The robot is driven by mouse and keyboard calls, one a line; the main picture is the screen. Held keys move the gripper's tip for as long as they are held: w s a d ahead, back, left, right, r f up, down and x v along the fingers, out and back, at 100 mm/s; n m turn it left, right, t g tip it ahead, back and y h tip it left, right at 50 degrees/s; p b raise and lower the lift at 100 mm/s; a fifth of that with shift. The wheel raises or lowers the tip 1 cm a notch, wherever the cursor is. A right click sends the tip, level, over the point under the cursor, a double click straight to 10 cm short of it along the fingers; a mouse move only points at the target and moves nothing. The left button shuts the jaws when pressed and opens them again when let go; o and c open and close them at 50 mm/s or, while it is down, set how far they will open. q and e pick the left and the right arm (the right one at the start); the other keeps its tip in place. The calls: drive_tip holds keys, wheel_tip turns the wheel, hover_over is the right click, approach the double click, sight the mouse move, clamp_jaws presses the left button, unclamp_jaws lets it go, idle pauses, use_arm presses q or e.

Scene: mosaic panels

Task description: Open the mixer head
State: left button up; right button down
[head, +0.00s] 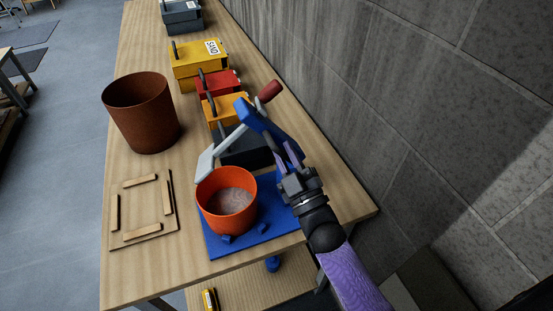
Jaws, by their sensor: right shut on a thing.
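The mixer stands at the near right of the table in the head view. It has a blue base plate (273,222), an orange bowl (228,202) with grey contents, and a blue head (262,121). The head is tilted up, with a pale grey paddle (219,152) slanting down from it towards the bowl's far left rim. A red-knobbed handle (270,91) sticks out near its upper end. My right gripper (284,155) is shut on the mixer head at its lower right part; the exact contact is partly hidden. My left gripper is out of view.
A brown bucket (141,112) and a wooden frame (142,208) are on the left of the table. Yellow (190,69), red (229,82), orange and dark boxes line up behind the mixer. A grey block wall (400,90) runs close along the right.

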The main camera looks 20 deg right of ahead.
drive_tip(key=shift+w+d+r+m+h+p, duration=0.1)
drive_tip(key=shift+d+r+m+h+p, duration=0.3)
drive_tip(key=shift+d+m+h, duration=0.95)
drive_tip(key=shift+d+r+m+h+p, duration=0.4)
drive_tip(key=shift+m+h, duration=0.25)
drive_tip(key=shift+m, duration=1.55)
drive_tip(key=shift+w+d+r+m+h+p, duration=0.1)
drive_tip(key=shift+d+r+m+h+p, duration=0.3)
drive_tip(key=shift+d+m+h, duration=1)
drive_tip(key=shift+a+f+m+y, duration=0.1)
drive_tip(key=shift+a+m+y, duration=0.25)
drive_tip(key=shift+a+y, duration=0.1)
drive_tip(key=c, duration=0.6)
unclamp_jaws()
drive_tip(key=shift+s+d+f, duration=0.1)
drive_tip(key=shift+s+f, duration=0.1)
drive_tip(key=b+v, duration=0.1)
drive_tip(key=v, duration=0.8)
drive_tip(key=shift+s, duration=0.35)
